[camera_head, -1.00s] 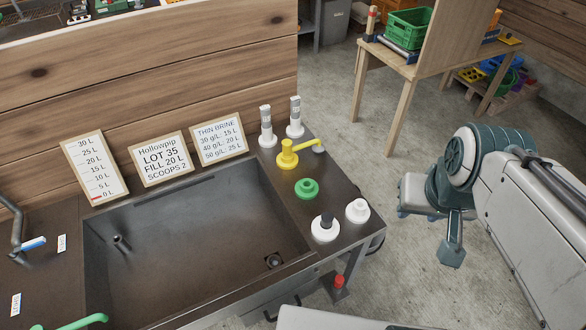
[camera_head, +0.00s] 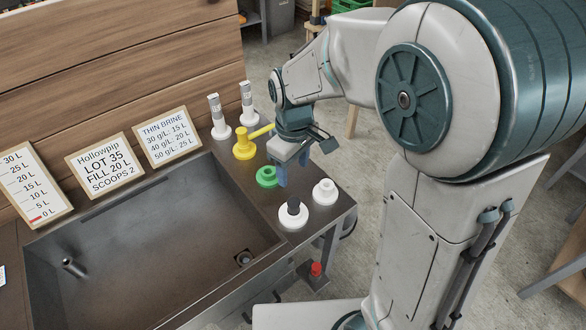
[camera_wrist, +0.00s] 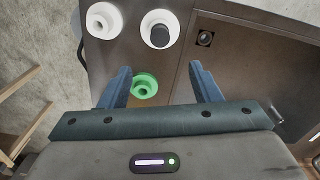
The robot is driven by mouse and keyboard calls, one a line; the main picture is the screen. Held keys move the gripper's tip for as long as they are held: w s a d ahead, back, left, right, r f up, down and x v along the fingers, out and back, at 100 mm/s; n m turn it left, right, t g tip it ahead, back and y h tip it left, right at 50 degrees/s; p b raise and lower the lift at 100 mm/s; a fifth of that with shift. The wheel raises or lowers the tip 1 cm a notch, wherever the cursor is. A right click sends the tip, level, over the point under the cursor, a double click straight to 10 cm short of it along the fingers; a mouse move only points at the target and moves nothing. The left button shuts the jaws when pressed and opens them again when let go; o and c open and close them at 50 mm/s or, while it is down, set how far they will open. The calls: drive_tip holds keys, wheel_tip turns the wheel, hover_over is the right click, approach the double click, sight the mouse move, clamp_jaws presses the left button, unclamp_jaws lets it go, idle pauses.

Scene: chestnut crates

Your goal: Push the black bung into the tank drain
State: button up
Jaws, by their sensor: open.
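The black bung (camera_head: 293,206) stands upright in a white round holder (camera_head: 296,221) on the counter to the right of the tank. It also shows in the wrist view (camera_wrist: 159,36). The tank drain (camera_head: 243,258) is a dark round hole in a square plate on the tank floor, near its right end; it shows in the wrist view (camera_wrist: 205,38). My gripper (camera_head: 292,174) is open and empty above the counter, close to the green ring (camera_head: 267,177). In the wrist view, my fingers (camera_wrist: 162,88) frame the green ring, with the bung ahead of them.
A white ring holder (camera_head: 325,191) stands right of the bung. A yellow tap-like fitting (camera_head: 245,146) and two white bottles (camera_head: 218,117) stand behind. The tank's rim (camera_head: 215,185) edges the counter. Signs (camera_head: 105,165) lean on the wooden wall. The tank looks empty.

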sight(293, 201)
wheel_tip(293, 201, down, 14)
drive_tip(key=shift+f, duration=0.1)
idle(0.5)
drive_tip(key=shift+c, duration=0.4)
clamp_jaws()
drive_tip(key=shift+a+r+p, duration=0.1)
drive_tip(key=shift+r+p, duration=0.3)
drive_tip(key=shift+r, duration=0.3)
